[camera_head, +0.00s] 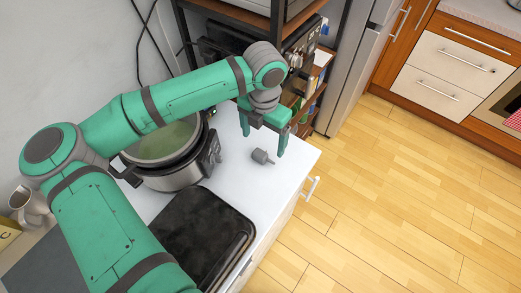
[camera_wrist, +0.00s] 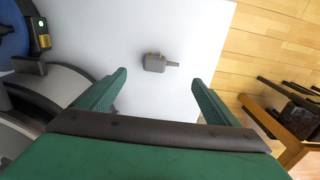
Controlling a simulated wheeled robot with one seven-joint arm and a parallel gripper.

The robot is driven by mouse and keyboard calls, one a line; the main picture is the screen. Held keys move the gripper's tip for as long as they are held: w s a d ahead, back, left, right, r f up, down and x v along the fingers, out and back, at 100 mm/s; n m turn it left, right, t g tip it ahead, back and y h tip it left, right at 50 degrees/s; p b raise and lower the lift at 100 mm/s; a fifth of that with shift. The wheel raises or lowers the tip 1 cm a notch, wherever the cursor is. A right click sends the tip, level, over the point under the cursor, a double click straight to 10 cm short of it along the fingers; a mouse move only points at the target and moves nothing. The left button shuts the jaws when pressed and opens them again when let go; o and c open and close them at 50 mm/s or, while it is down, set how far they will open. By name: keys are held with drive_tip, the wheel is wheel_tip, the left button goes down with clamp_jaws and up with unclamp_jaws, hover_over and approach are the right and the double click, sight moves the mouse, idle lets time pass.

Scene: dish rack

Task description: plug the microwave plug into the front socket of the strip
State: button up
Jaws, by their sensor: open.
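A small grey plug (camera_head: 262,157) lies on the white counter top, near its right part in the head view. In the wrist view the plug (camera_wrist: 155,63) shows brass-coloured contacts and a short grey stub pointing right. My gripper (camera_head: 265,143) is above the counter just beside the plug in the head view. In the wrist view my gripper (camera_wrist: 160,85) has its two green fingers wide apart with nothing between them, and the plug lies beyond the fingertips. I cannot make out the strip or its front socket in either view.
A pressure cooker (camera_head: 172,180) stands left of the gripper, partly behind my arm. A black tray (camera_head: 205,235) lies on the counter (camera_head: 290,163) in front. A dark shelf rack (camera_head: 320,70) stands behind the counter. Counter around the plug is clear.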

sight(264, 156)
drive_tip(key=shift+d+f, duration=0.2)
drive_tip(key=shift+f, duration=4.6)
drive_tip(key=c, duration=1.1)
